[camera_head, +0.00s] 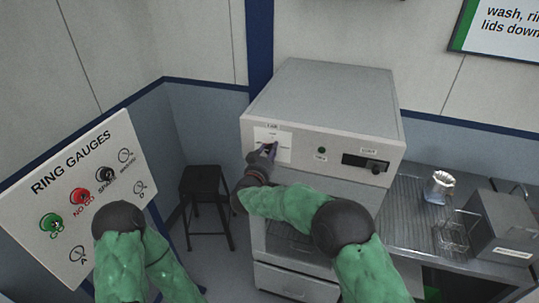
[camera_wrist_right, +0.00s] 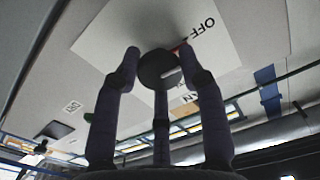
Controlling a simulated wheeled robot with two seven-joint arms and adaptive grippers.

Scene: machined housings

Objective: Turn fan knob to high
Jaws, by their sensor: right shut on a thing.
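The fan knob (camera_wrist_right: 158,68) is dark and round, on a white label plate (camera_wrist_right: 130,32) printed "OFF", with a small red mark at the knob's edge. In the head view this plate (camera_head: 284,150) is at the left of the front panel on a grey cabinet (camera_head: 325,95). My right gripper (camera_head: 267,150) is at the plate and hides most of the knob there. In the right wrist view its dark fingers (camera_wrist_right: 160,65) are around the knob, shut on it. My left arm enters at the lower left; its gripper is out of view.
A ring gauge board (camera_head: 75,180) stands at the left. A black stool (camera_head: 205,190) is in the corner. Further right on the panel are a small dark knob (camera_head: 321,150) and a dark display (camera_head: 365,163). A metal counter (camera_head: 425,235) with a jar (camera_head: 438,188) and a wire basket (camera_head: 452,235) is at the right.

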